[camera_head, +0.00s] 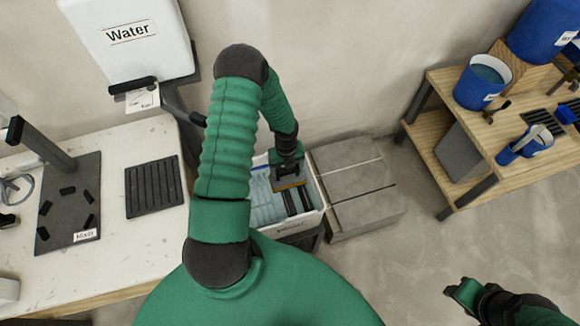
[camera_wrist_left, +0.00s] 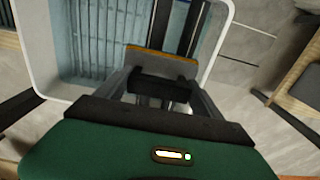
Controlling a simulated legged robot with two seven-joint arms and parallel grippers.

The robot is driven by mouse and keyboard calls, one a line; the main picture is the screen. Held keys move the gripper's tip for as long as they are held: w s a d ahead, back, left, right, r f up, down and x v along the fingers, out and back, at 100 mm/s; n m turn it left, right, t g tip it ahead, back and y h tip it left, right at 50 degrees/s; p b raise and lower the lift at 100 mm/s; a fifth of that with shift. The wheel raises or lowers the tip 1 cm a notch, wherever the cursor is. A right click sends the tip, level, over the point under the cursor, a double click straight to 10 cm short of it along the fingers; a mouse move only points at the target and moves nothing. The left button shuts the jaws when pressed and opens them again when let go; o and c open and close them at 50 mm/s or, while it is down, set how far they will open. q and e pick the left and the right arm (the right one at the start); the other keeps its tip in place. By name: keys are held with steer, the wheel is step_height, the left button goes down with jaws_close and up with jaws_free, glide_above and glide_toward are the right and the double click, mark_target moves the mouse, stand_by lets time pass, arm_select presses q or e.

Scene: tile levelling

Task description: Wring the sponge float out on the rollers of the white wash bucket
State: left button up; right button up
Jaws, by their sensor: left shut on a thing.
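My left gripper (camera_head: 289,176) is over the bucket, shut on the sponge float. The sponge float (camera_wrist_left: 160,57) shows an orange-tan edge and a dark handle between the fingers, close to the rollers. I cannot tell whether it touches them. My right gripper (camera_head: 464,293) is at the lower right, away from the bucket; its jaws are unclear.
Grey tiles or slabs (camera_head: 352,182) lie just right of the bucket. A wooden bench (camera_head: 515,150) with blue buckets (camera_head: 483,82) stands at the right. A white table (camera_head: 120,240) with a black mat (camera_head: 155,187) and a water tank (camera_head: 130,45) is at the left.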

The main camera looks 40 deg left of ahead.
arm_select(q)
steer(key=shift+s+a+p, duration=0.2)
steer(key=shift+s, duration=0.25)
steer(key=shift+s+a+p, duration=0.2)
steer(key=shift+s, duration=0.25)
steer(key=shift+w+d, duration=0.3)
steer(key=shift+w, duration=0.2)
steer(key=shift+w+d, duration=0.25)
steer(key=shift+w, duration=0.2)
steer(key=shift+w+d, duration=0.35)
steer(key=shift+w, duration=0.5)
steer(key=shift+w+d, duration=0.25)
steer(key=shift+w, duration=0.25)
steer(key=shift+w+d, duration=0.25)
steer(key=shift+w, duration=0.2)
step_height(320, 180, up, 7)
steer(key=p, duration=0.6)
steer(key=shift+r, duration=0.1)
